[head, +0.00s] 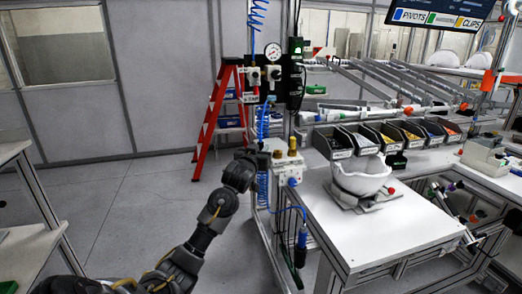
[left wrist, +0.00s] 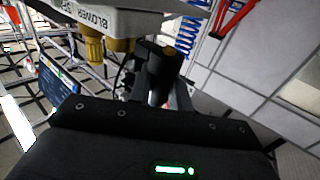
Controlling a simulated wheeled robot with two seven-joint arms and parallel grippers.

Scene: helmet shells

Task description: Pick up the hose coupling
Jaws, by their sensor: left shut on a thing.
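My left gripper (head: 252,154) is at the end of my arm in the head view, beside the white fitting box with brass fittings at the workbench's left end. In the left wrist view my left gripper (left wrist: 159,92) is shut on a dark cylindrical piece, which I take to be the hose coupling (left wrist: 158,62). The coupling is close to the brass fittings (left wrist: 94,47) under the panel marked BLOWER (left wrist: 95,18). I cannot tell whether it touches them. In the head view the coupling is too small and dark to make out. My right gripper is not in view.
The white workbench (head: 385,235) holds a white helmet shell (head: 361,178) on a stand. Black parts bins (head: 357,142) line its back. Blue coiled hose (head: 263,188) hangs beside the post. A red stepladder (head: 212,115) stands behind. The grey floor at left is clear.

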